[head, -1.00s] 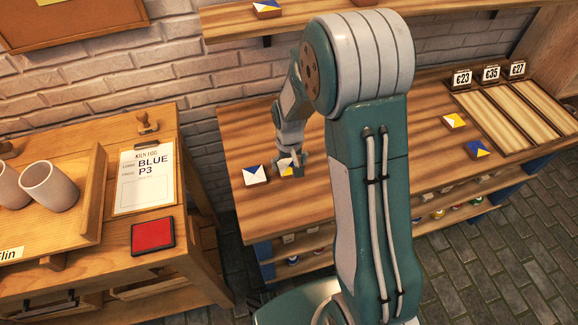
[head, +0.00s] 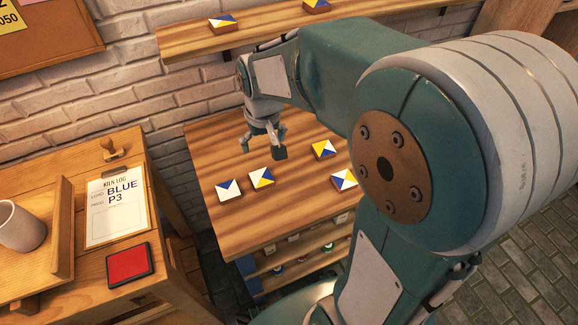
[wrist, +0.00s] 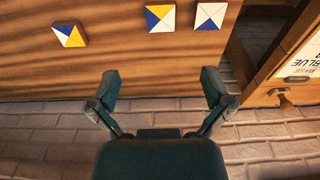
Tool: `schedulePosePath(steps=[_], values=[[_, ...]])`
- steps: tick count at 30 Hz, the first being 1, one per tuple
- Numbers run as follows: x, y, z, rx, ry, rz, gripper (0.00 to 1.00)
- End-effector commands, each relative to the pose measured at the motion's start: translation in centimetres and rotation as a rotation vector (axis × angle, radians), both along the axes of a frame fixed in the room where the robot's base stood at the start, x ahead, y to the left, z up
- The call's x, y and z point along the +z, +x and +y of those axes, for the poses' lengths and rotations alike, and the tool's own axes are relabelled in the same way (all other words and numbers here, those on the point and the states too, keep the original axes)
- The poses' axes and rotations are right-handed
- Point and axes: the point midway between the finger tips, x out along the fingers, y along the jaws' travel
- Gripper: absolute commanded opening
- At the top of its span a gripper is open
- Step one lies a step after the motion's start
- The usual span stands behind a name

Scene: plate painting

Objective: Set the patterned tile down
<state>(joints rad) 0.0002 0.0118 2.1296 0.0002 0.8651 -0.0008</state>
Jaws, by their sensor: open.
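A yellow, blue and white patterned tile (head: 261,178) lies flat on the wooden table (head: 232,231), right beside a white and blue tile (head: 229,190). In the wrist view the yellow, blue and white tile (wrist: 160,18) and the white and blue tile (wrist: 210,15) lie side by side with a small gap. My gripper (head: 264,148) is open and empty above the table, behind these tiles. In the wrist view its spread fingers (wrist: 160,85) have nothing between them.
Another patterned tile (head: 324,149) lies to the right on the table, with a further one (head: 344,180) partly beside my arm. The wall shelf (head: 180,43) holds tiles above. A side bench has a kiln log sheet (head: 116,208) and red pad (head: 130,266).

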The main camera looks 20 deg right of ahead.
Motion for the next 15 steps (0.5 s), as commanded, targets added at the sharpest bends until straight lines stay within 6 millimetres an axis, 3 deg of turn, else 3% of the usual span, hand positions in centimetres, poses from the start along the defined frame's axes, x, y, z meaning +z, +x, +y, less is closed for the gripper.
schedulePosePath(steps=[1,6,15], values=[[1.5,-1.2,0.0,0.0,0.0,-0.034,1.0],[4.9,-5.3,0.0,0.0,0.0,-0.126,1.0],[8.1,-12.7,0.0,0.0,0.0,-0.283,1.0]])
